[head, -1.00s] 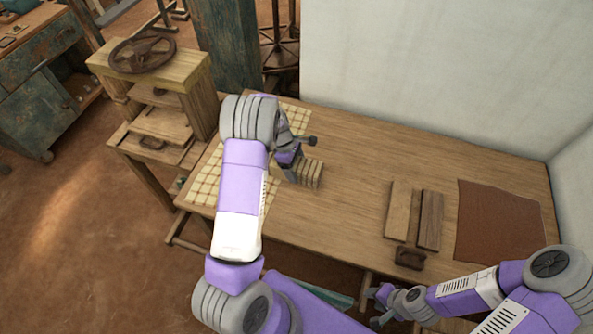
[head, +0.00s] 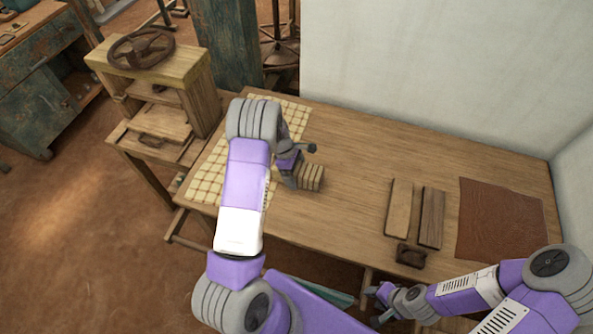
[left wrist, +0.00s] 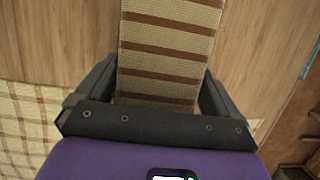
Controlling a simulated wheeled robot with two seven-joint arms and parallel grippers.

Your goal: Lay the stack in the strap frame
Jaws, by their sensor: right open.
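The stack (head: 312,177) is a block of pale woven pieces with brown stripes, resting on the wooden table near the checked cloth. In the left wrist view the striped stack (left wrist: 165,55) runs between the two dark fingers of my left gripper (left wrist: 160,85). The fingers lie close along both sides; whether they press on it is unclear. In the head view my left gripper (head: 290,172) is low at the stack's left end. My right gripper (head: 380,302) is open and empty at the table's front edge. I cannot make out for sure which thing is the strap frame.
Two wooden boards (head: 431,217) and a dark block (head: 410,255) lie to the right, beside a brown mat (head: 500,220). A checked cloth (head: 207,181) covers the left end. A wooden press (head: 190,95) stands left. The middle of the tabletop (head: 365,160) is clear.

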